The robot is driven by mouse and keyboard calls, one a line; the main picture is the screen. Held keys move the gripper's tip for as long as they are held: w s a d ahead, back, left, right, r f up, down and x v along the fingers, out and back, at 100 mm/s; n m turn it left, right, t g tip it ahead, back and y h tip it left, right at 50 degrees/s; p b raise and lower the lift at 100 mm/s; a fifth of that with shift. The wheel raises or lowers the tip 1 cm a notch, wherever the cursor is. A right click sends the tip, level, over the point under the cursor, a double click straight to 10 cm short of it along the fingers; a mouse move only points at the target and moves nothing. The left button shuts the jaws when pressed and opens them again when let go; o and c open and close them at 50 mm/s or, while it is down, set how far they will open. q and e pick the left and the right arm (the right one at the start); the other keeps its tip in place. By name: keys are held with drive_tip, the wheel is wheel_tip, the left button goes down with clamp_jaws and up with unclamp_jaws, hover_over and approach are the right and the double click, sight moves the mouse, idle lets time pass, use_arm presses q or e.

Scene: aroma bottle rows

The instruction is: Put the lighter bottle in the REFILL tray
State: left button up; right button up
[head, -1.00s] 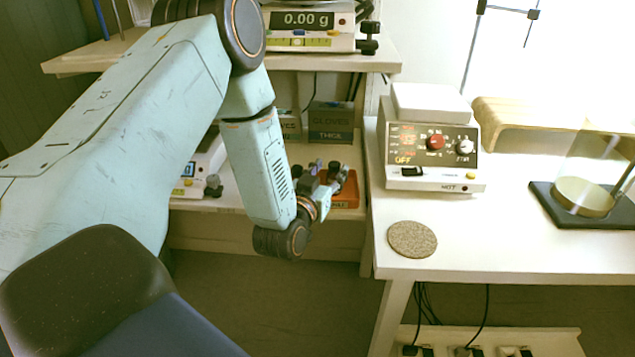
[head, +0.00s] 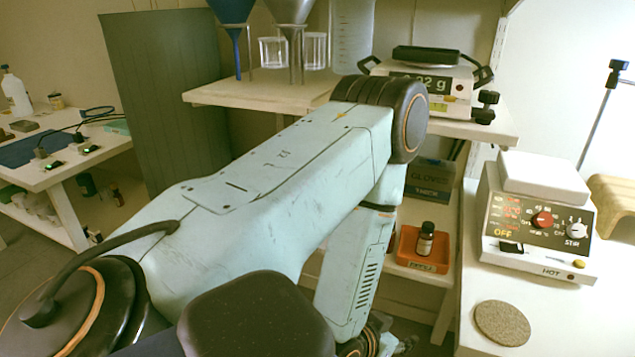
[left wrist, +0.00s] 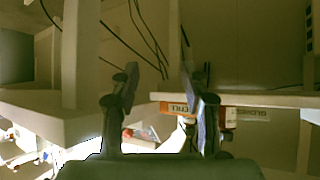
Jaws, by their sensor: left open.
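The small orange tray (head: 445,252) with a label, seemingly REFILL, sits on the lower shelf in the head view. A small dark bottle (head: 426,240) with a black cap and pale label stands upright in it. My left gripper (head: 398,346) is at the bottom edge of the head view, below and apart from the tray, mostly hidden behind my arm. In the left wrist view my left gripper (left wrist: 160,85) is open with nothing held between its fingers. The tray's orange edge (left wrist: 178,108) shows behind the right finger. No second bottle is clearly visible. My right gripper is out of view.
A scale (head: 440,85) stands on the upper shelf beside funnels (head: 292,12). The right bench holds a hot plate (head: 540,215) and a cork mat (head: 502,323). My left arm covers much of the lower shelf.

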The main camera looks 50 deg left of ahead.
use_arm(q)
drive_tip(key=s+d+f+g, duration=0.1)
drive_tip(key=s+f+g, duration=0.1)
drive_tip(key=s, duration=0.5)
drive_tip(key=s+d+f+g, duration=0.2)
drive_tip(key=s+g, duration=0.3)
drive_tip(key=s, duration=0.3)
drive_tip(key=s+d+f+g, duration=0.1)
drive_tip(key=s+f+g, duration=0.2)
drive_tip(key=s, duration=0.4)
drive_tip(key=shift+s+d+f+m+g+h+p, duration=0.3)
drive_tip(key=shift+s+d+f+m+h+p, duration=0.1)
drive_tip(key=shift+f, duration=0.25)
drive_tip(key=shift+a, duration=0.1)
